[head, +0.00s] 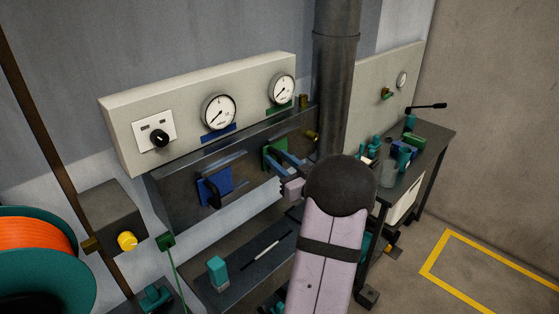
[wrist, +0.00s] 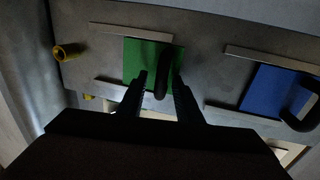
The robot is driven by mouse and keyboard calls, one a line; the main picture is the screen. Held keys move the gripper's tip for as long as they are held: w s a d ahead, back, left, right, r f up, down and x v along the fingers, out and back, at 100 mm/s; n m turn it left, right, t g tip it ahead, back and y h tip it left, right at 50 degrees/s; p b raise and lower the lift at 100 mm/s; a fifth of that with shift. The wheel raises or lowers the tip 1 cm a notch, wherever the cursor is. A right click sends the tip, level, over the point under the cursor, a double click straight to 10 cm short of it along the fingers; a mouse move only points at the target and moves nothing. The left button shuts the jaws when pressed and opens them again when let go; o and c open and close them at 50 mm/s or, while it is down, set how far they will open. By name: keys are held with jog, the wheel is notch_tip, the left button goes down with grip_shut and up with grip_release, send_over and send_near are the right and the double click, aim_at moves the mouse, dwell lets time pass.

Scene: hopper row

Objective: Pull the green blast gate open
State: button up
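The green blast gate (head: 273,148) is a flat green plate on the dark hopper front, right of the blue gate. It also shows in the wrist view (wrist: 135,58), between two metal guide strips, with a black loop handle (wrist: 162,80) on it. My gripper (wrist: 160,82) is open in front of the green gate, one finger on each side of the handle in the picture. A gap shows between fingers and handle; the depth is hard to judge. In the head view my gripper (head: 278,163) partly covers the gate, and the handle is hard to make out.
The blue gate (head: 214,186) with its own black handle sits left of the green one. Two gauges (head: 219,111) and a knob panel are above. A dark vertical duct (head: 336,80) stands close on the right. A brass fitting (wrist: 68,52) juts out near the green gate.

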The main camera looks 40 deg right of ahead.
jog(key=s+a+b, duration=0.1)
jog(key=s+b, duration=0.1)
jog(key=s, duration=0.5)
jog(key=shift+a+b, duration=0.2)
jog(key=shift+b, duration=0.2)
jog(key=shift+s, duration=0.1)
